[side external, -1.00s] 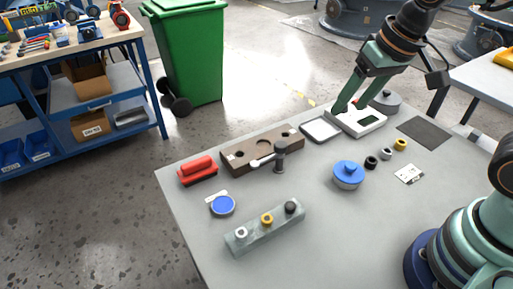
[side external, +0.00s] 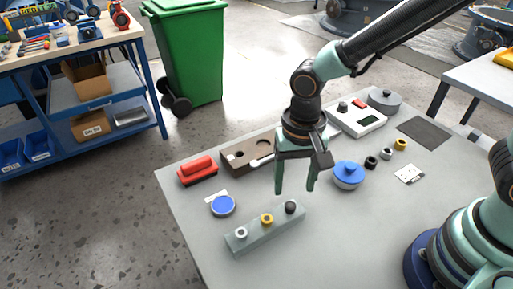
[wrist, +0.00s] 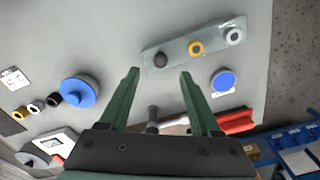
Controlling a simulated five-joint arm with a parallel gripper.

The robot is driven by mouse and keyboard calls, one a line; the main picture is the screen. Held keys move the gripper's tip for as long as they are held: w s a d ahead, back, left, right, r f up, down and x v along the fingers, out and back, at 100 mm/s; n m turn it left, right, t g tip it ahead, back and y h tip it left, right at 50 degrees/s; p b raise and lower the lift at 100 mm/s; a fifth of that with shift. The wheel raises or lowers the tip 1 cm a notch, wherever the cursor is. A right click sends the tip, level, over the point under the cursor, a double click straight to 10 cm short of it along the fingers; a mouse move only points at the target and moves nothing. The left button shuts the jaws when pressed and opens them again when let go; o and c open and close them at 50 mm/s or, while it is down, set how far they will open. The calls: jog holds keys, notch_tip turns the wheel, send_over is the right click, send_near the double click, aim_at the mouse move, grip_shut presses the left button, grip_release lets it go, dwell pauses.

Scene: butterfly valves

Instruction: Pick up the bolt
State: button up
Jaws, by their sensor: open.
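A grey bolt (wrist: 152,115) with a round head shows in the wrist view, between the bases of my fingers. In the side view my gripper hides it. My gripper (side external: 295,190) is open and empty, with its fingers pointing down over the middle of the table. It also shows in the wrist view (wrist: 160,73), with the fingers well apart and the bolt nearer the palm side of the picture than the fingertips.
A grey block (side external: 265,229) with several coloured rings lies in front of my gripper. A blue-knobbed part (side external: 348,175) stands to the right.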

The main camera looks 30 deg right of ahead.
aim_at(291, 205)
jog(key=shift+w+f, duration=0.1)
jog(key=shift+f, duration=3.1)
grip_shut()
